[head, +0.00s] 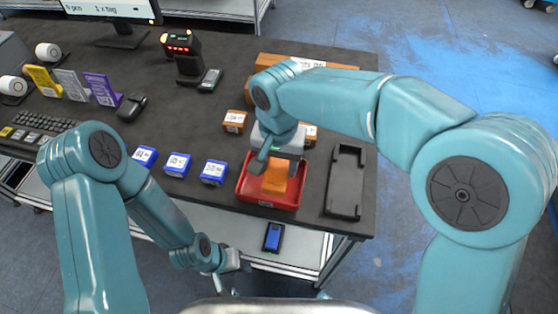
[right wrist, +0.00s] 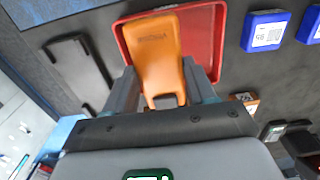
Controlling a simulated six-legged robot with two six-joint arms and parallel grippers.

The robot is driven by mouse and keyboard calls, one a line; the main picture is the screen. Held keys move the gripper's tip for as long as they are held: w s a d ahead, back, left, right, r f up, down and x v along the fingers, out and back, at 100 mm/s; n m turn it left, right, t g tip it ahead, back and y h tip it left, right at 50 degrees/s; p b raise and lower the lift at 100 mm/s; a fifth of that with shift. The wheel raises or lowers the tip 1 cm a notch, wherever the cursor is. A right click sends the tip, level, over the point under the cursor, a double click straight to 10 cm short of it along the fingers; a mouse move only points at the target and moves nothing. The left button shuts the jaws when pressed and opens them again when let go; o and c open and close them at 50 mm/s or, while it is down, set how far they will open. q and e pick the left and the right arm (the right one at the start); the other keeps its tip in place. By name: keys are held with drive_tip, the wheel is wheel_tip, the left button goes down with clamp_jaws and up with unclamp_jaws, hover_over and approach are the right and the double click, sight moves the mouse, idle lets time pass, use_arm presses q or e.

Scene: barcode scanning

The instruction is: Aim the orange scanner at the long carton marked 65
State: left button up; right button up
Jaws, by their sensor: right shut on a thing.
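The orange scanner (head: 275,179) is in my right gripper (head: 275,158), over the red tray (head: 243,189). In the right wrist view the scanner (right wrist: 152,45) stands between the two fingers of the gripper (right wrist: 160,88), with the tray (right wrist: 218,45) behind it. I cannot tell whether the scanner touches the tray floor. A long brown carton (head: 338,66) lies at the back right of the table, partly behind my right arm; its label number is not readable. My left gripper (head: 230,272) hangs low beyond the table's front edge, its fingers unclear.
Small blue boxes (head: 178,165) stand left of the tray, and small brown boxes (head: 234,121) behind it. A black holder (head: 346,182) lies right of the tray. A black scanner stand (head: 184,57) is at the back. A blue device (head: 273,236) is below the front edge.

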sight(278, 167)
wheel_tip(278, 167, up, 12)
drive_tip(key=p, duration=0.9)
drive_tip(key=shift+p, duration=0.35)
drive_tip(key=shift+w, duration=0.1)
